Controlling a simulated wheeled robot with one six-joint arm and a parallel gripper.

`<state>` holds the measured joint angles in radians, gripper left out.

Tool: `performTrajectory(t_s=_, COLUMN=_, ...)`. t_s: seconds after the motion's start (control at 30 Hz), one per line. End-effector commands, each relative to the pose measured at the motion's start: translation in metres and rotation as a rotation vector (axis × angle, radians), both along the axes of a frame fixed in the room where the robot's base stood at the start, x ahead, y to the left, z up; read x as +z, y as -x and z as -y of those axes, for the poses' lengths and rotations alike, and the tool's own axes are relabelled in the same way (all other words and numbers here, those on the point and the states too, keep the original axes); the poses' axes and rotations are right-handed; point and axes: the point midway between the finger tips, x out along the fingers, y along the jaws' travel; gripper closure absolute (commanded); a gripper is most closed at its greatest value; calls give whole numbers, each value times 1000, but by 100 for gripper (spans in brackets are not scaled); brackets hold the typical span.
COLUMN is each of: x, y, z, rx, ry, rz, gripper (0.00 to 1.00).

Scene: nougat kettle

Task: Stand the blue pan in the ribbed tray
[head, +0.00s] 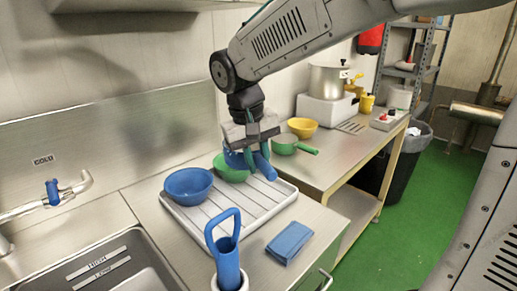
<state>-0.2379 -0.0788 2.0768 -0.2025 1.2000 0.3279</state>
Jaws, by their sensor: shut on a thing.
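My gripper (252,151) is shut on the blue pan (234,159), over the back right part of the ribbed tray. The pan's handle (266,169) slants down to the right below the fingers. The fingers hide part of the pan, and I cannot tell whether it touches the tray. The white ribbed tray (244,211) lies on the metal counter. A blue bowl (189,186) stands at its left end, and a green bowl (230,171) sits behind, partly hidden by the blue pan.
A blue-handled tool (228,262) stands in a white holder in front of the tray, beside a folded blue cloth (289,242). A sink (110,268) is at left. A green pan (286,146) and yellow bowl (302,127) are on the right table. The tray's front right is bare.

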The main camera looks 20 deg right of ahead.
Motion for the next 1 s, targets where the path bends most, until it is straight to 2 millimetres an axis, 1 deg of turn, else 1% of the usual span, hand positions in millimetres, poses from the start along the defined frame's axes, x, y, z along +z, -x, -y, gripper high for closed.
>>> performTrajectory(t_s=0.1, x=-12, y=0, z=1, rx=0, ry=1, rz=-1, gripper=100)
performTrajectory(t_s=1.0, x=-98, y=0, z=1, rx=-2, ry=0, rz=-1, gripper=100)
